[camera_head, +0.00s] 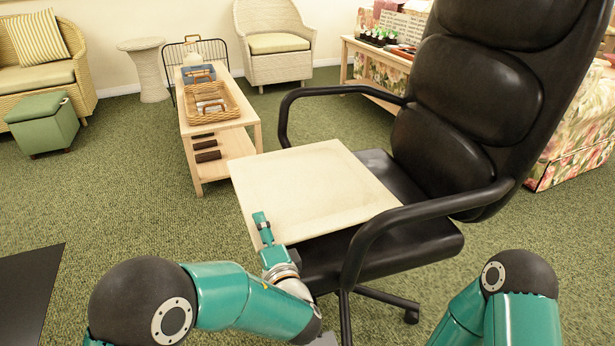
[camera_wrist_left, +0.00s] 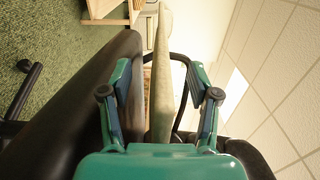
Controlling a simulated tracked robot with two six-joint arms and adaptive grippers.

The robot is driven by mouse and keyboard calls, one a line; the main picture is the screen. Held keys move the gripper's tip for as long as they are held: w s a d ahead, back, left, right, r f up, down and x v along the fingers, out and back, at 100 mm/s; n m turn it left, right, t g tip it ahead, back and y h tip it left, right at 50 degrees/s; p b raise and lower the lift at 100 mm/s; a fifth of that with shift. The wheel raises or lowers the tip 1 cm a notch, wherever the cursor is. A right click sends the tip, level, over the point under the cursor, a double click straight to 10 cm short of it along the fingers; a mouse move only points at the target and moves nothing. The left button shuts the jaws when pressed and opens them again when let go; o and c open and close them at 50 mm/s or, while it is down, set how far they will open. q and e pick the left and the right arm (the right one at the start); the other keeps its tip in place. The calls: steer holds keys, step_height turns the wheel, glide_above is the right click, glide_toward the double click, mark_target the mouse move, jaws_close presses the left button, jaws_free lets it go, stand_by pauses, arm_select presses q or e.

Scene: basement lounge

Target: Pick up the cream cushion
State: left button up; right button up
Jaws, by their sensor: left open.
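The cream cushion (camera_head: 315,185) is a flat, pale square lying on the seat of a black office chair (camera_head: 425,240). Its near left part sticks out past the seat. My left gripper (camera_head: 263,228) is open at the cushion's near left edge. In the left wrist view the cushion (camera_wrist_left: 161,90) shows edge-on between the two spread fingers of the left gripper (camera_wrist_left: 157,85), with gaps visible on both sides. Of my right arm only links show at the lower right; its gripper is out of view.
The chair's armrests (camera_head: 425,210) flank the cushion. A low wooden table (camera_head: 240,140) with a wicker basket (camera_head: 212,101) stands behind it. A green stool (camera_head: 43,123) is at the far left. Green carpet lies open on the left.

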arm_select(q)
steer(key=shift+d, duration=0.15)
jaws_close()
steer(key=shift+r, duration=0.1)
stand_by(0.5)
